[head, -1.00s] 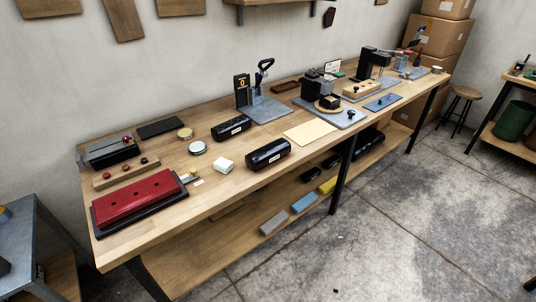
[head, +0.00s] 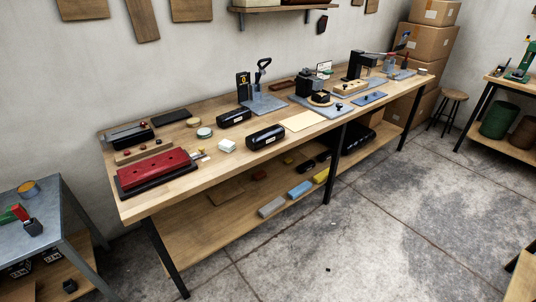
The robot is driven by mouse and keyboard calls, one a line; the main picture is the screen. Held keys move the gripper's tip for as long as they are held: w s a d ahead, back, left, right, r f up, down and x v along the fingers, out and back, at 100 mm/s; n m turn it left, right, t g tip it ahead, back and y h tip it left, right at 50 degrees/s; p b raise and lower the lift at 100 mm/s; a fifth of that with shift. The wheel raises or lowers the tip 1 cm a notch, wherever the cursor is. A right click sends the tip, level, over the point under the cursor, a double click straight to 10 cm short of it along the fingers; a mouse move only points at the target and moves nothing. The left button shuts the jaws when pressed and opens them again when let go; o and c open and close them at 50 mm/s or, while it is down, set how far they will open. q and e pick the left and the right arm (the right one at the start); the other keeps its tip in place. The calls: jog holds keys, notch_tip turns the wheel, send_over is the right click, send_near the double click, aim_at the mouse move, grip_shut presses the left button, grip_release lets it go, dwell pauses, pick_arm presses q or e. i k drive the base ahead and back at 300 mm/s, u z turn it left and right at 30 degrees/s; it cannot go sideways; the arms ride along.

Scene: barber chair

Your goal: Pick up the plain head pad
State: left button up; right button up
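Two black, rounded, roll-shaped pads lie on the wooden workbench (head: 200,182). The nearer pad (head: 265,138) is close to the front edge, and the farther pad (head: 234,118) lies behind it to the left. Each seems to carry a small pale label, too small to read, so I cannot tell which one is the plain head pad. Neither of my grippers is in view.
A red padded piece (head: 157,170) lies at the bench's left end. A pale sheet (head: 303,121) lies right of the pads. A grey metal table (head: 50,215) stands at left, a stool (head: 452,99) at far right.

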aim_at(258, 140)
jog(key=k, duration=0.5)
jog(key=z, duration=0.95)
jog(key=i, duration=0.85)
jog(key=z, duration=0.6)
jog(key=i, duration=0.95)
jog(key=u, duration=0.6)
jog(key=i, duration=0.7)
jog(key=u, duration=1.15)
jog(key=i, duration=0.4)
jog(key=u, duration=0.4)
